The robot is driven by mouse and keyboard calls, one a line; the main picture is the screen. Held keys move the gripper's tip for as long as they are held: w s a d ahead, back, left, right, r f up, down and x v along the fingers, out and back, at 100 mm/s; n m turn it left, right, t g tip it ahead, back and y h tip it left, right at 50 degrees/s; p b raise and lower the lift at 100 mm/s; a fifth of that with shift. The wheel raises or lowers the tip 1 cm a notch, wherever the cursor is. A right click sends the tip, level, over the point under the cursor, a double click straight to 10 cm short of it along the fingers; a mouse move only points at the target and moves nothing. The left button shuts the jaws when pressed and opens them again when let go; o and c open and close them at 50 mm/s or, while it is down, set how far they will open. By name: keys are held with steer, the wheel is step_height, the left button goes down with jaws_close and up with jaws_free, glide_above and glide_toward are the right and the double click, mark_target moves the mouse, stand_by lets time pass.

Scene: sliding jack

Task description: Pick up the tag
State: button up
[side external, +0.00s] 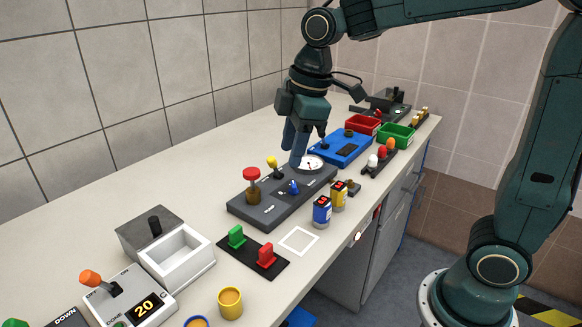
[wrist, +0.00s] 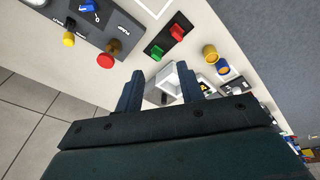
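My gripper (side external: 297,150) hangs above the dark panel (side external: 280,203) on the bench, near the white dial (side external: 308,162). In the wrist view my gripper (wrist: 160,70) has its two blue fingers apart, with nothing held between them. I cannot tell for sure which thing is the tag. A green upright piece (side external: 236,237) and a red upright piece (side external: 266,255) stand on a black plate (side external: 250,262) at the front. They also show in the wrist view, the green piece (wrist: 156,52) left of the red piece (wrist: 177,32), beyond the fingertips.
A red knob (side external: 251,174) and a yellow-topped lever (side external: 272,162) rise from the dark panel. Blue and yellow cans (side external: 322,211) stand near the bench edge. An open white box (side external: 180,256) is at front left. A white square outline (side external: 299,241) is clear.

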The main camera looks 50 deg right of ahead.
mark_target(235, 228)
steer(key=w+a+f+n+g, duration=0.1)
steer(key=w+a+f+n, duration=0.1)
steer(key=w+f+n, duration=0.1)
steer(key=w+a+f+n+g, duration=0.1)
steer(key=w+a+f+n, duration=0.1)
steer(key=w+f+n, duration=0.2)
steer(key=w+f, duration=0.2)
steer(key=w, duration=0.2)
steer(key=shift+w+a, duration=0.15)
steer(key=shift+a, duration=0.1)
steer(key=shift+f, duration=0.1)
steer(key=shift+a+f, duration=0.15)
steer(key=shift+f, duration=1.25)
steer(key=shift+a+f, duration=0.2)
steer(key=shift+f, duration=1.15)
steer(key=shift+a+f, duration=0.15)
steer(key=shift+f, duration=1.25)
steer(key=shift+a+f, duration=0.2)
steer(key=shift+f, duration=1.1)
steer(key=shift+a+f, duration=0.2)
steer(key=shift+f, duration=1.05)
jaws_close()
